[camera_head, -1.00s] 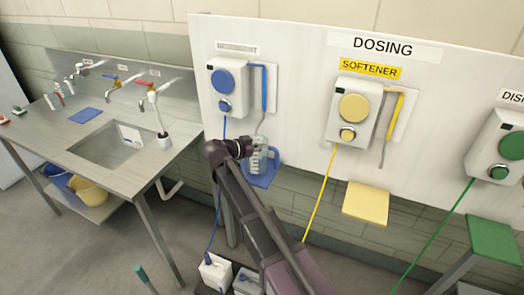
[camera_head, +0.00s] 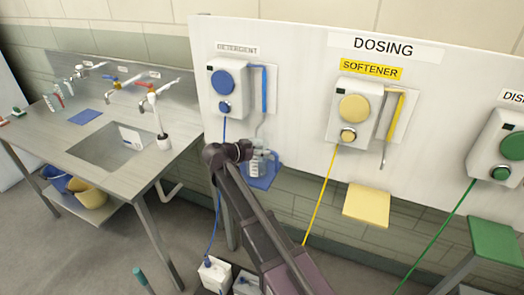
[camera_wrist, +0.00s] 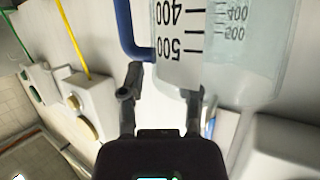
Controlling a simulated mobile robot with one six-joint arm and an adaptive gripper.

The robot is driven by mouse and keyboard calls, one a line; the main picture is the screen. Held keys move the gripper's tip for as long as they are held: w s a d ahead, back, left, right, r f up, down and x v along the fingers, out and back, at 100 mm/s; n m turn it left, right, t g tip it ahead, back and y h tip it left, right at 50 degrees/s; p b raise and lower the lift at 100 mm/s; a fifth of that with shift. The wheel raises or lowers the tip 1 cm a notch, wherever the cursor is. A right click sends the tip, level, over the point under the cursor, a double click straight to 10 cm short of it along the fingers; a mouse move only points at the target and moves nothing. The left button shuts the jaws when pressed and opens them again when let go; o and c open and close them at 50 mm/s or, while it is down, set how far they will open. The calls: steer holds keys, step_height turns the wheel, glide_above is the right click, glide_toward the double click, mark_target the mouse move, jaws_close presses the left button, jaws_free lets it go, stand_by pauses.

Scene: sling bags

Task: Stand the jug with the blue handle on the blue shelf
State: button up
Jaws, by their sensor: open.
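The clear measuring jug (camera_head: 257,166) with the blue handle stands on the blue shelf (camera_head: 262,183) below the detergent dispenser. In the wrist view the jug (camera_wrist: 240,75) fills the top, with black scale marks, and its blue handle (camera_wrist: 128,38) curves at its left. My gripper (camera_head: 246,150) is at the jug's left side in the head view. In the wrist view my gripper (camera_wrist: 163,85) has its fingers apart, close to the jug wall. I cannot tell whether they touch it. The jug's base is partly hidden in the head view.
The detergent dispenser (camera_head: 228,78) and its blue hose hang above the jug. A yellow shelf (camera_head: 366,204) and a green shelf (camera_head: 494,240) are to the right. A sink bench (camera_head: 70,150) stands left. White canisters (camera_head: 215,272) are on the floor below.

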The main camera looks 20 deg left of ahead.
steer(key=shift+r, duration=0.15)
steer(key=p+v, duration=0.4)
steer(key=v, duration=0.8)
stand_by(0.8)
steer(key=w+d+f+n+g, duration=0.1)
steer(key=d+f+g, duration=0.15)
steer(key=d, duration=0.65)
steer(key=w+d+f+n+g+y, duration=0.1)
steer(key=d+f+g, duration=0.15)
steer(key=d, duration=0.75)
steer(key=w+d+f+n+g, duration=0.1)
steer(key=w+d+f+g, duration=0.15)
steer(key=d, duration=0.65)
steer(key=s+d+f+n+g+y, duration=0.2)
steer(key=s+d, duration=0.3)
steer(key=d, duration=0.5)
steer(key=s+d+f+n+g+y, duration=0.2)
steer(key=s+d+y, duration=0.3)
steer(key=d, duration=0.6)
steer(key=shift+s+d+f, duration=0.35)
steer(key=shift+s+f, duration=0.2)
